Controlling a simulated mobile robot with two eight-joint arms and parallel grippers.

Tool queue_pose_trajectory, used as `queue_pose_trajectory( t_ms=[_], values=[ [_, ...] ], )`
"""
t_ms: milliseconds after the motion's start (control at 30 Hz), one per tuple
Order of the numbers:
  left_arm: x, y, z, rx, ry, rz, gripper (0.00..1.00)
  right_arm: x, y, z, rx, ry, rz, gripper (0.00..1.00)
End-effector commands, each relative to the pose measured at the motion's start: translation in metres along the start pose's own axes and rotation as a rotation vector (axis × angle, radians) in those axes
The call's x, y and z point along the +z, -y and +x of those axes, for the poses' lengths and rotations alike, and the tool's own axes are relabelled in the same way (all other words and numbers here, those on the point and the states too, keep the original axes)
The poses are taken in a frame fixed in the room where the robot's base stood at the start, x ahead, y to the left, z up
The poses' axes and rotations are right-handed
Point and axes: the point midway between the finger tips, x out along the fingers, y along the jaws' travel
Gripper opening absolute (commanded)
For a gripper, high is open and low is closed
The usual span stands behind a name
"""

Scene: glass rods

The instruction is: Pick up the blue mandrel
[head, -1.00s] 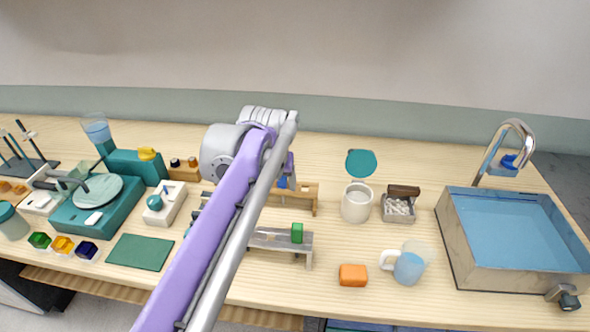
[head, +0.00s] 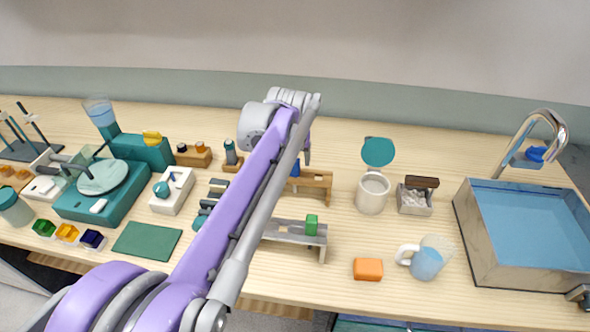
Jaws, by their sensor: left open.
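A small blue piece (head: 295,169), which looks like the blue mandrel, shows at the wooden rack (head: 318,186) in the middle of the table. Most of it is hidden behind my left arm. My left gripper (head: 305,154) points down just above and behind that rack, at the end of the purple arm. My right gripper is not in view.
A grey rack (head: 290,231) with a green block (head: 311,225) stands in front. A teal machine (head: 105,200) stands left.

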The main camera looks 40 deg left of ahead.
Motion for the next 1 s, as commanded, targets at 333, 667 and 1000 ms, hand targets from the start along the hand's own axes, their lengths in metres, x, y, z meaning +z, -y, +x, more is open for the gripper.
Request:
queue_pose_trajectory(
  t_ms=[333, 667, 1000],
  values=[
    [-0.001, 0.0, 0.037, 0.0, 0.0, 0.0, 0.69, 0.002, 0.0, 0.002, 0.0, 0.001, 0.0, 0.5],
    [-0.001, 0.0, 0.036, 0.0, 0.0, 0.0, 0.4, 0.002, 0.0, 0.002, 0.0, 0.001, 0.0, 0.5],
    [-0.001, 0.0, 0.036, 0.0, 0.0, 0.0, 0.0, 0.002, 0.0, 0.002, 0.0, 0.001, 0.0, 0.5]
  ],
)
